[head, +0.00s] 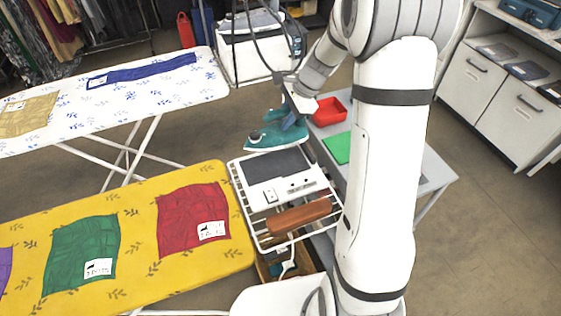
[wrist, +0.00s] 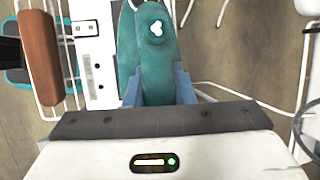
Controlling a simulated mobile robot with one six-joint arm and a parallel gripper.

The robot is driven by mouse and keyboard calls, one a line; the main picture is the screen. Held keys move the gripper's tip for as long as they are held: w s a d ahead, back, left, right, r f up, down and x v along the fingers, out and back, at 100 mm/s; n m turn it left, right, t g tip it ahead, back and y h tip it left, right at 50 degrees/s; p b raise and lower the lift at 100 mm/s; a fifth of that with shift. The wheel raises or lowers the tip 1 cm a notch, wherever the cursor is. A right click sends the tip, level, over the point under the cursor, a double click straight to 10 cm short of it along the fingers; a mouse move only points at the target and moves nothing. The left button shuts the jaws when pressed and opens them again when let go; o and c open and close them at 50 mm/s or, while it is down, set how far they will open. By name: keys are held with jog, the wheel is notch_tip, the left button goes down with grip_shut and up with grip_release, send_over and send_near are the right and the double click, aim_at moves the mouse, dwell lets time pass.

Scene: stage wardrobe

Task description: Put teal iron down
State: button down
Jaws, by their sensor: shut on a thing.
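My gripper (head: 294,119) is shut on the teal iron (head: 272,139). In the wrist view my gripper's blue-grey fingers (wrist: 158,92) sit on either side of the iron's teal handle (wrist: 152,62). The iron is at the far end of a white wire rack (head: 237,190) that carries a dark grey plate (head: 277,165). The iron's pointed end is toward the left in the head view. It looks held above the rack's far edge, though the exact gap cannot be told. The iron's sole is hidden.
A brown wooden block (head: 299,216) lies on the rack's near part, beside a white switch panel (head: 290,188). A yellow ironing board (head: 140,215) with folded cloths stands left. A grey table (head: 432,177) with a red tray (head: 328,112) and green sheet (head: 338,148) is right.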

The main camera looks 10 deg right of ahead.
send_over(285, 159)
notch_tip(285, 159, down, 10)
jog(key=shift+w+r, duration=0.15)
jog(key=shift+r, duration=0.05)
jog(key=shift+f, duration=0.2)
jog(key=c, duration=1.2)
grip_release()
jog(key=shift+c, duration=0.2)
